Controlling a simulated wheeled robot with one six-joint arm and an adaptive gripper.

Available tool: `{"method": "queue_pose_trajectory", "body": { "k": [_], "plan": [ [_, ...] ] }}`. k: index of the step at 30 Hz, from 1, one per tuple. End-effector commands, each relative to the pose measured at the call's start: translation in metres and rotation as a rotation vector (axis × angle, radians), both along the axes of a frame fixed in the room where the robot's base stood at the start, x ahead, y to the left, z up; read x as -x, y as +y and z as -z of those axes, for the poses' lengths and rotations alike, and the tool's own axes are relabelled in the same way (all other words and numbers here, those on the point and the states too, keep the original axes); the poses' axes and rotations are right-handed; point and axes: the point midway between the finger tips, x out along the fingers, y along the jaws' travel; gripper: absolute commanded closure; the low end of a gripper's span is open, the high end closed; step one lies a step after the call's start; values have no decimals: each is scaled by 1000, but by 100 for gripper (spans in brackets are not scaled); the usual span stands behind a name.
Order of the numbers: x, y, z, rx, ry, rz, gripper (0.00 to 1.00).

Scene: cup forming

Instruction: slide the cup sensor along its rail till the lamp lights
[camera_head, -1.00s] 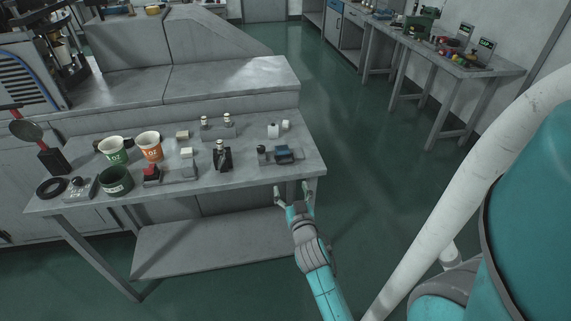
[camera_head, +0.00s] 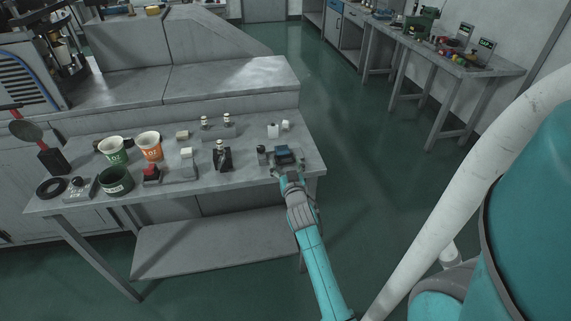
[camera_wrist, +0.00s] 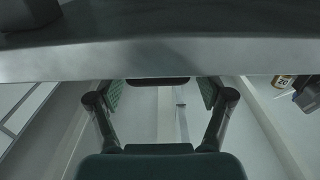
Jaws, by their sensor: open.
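A small dark block with a blue top (camera_head: 283,152), which looks like the cup sensor, sits near the bench's front right. A small dark upright piece (camera_head: 262,154) stands just left of it. The rail and any lit lamp are too small to make out. My gripper (camera_head: 287,173) is at the bench's front edge, just in front of the blue-topped block, fingers towards it; I cannot tell if they touch. In the wrist view my gripper (camera_wrist: 162,90) is open with nothing between its fingers. A dark shape (camera_wrist: 28,12) shows at the top left there.
Open floor lies to the right.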

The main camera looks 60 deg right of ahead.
Motion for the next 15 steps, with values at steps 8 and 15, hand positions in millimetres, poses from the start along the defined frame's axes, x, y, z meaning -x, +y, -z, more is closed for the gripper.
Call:
{"method": "queue_pose_trajectory", "body": {
  "k": [8, 15],
  "plan": [
    [-2, -2, 0, 0, 0, 0, 21],
    [-2, -2, 0, -1, -1, 0, 63]
  ]
}}
